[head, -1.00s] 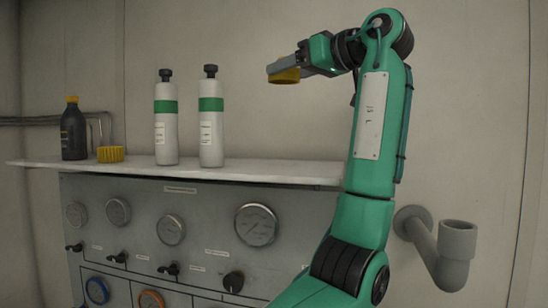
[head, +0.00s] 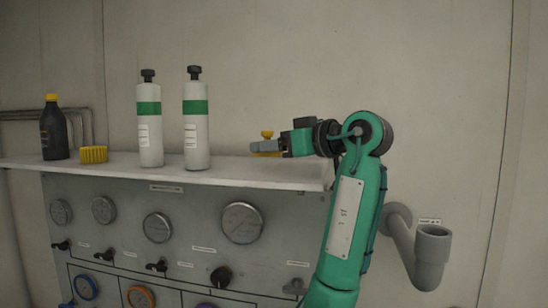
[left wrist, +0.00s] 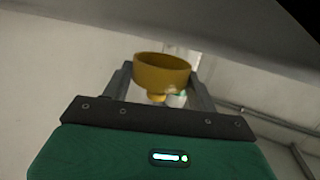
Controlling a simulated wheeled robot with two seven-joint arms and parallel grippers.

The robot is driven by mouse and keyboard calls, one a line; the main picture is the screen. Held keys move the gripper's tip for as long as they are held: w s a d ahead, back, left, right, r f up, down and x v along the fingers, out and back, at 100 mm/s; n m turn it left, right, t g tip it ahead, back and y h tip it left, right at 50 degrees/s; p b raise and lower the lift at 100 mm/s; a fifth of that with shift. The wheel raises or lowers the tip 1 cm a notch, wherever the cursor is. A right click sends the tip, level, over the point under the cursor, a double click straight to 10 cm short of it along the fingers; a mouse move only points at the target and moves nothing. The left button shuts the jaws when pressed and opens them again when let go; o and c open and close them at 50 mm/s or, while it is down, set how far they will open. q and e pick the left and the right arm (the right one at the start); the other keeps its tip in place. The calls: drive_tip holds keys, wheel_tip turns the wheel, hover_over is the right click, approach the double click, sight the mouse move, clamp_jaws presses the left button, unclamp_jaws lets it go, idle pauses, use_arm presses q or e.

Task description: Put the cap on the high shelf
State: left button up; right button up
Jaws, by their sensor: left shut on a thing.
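My left gripper (head: 262,147) is shut on a yellow cap (head: 267,135), with the cap's knob showing above the fingers and its wider part below. In the left wrist view the cap (left wrist: 162,74) sits between the two fingers (left wrist: 160,88). The cap is at the right part of the high white shelf (head: 240,176), at about the height of its surface in the picture. I cannot tell whether it touches the shelf. My right gripper is not in view.
Two white bottles with green bands (head: 196,130) (head: 150,135) stand left of the gripper. Further left are a yellow ribbed piece (head: 93,155) and a dark bottle (head: 54,130). The gauge panel (head: 190,210) is below the shelf. A grey pipe (head: 431,255) is at right.

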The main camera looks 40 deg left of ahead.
sight(274, 173)
use_arm(q)
drive_tip(key=shift+f+p, duration=0.75)
drive_tip(key=shift+f, duration=1)
drive_tip(key=shift+f, duration=0.2)
drive_tip(key=o, duration=1)
drive_tip(key=shift+r, duration=0.1)
drive_tip(key=shift+o, duration=0.2)
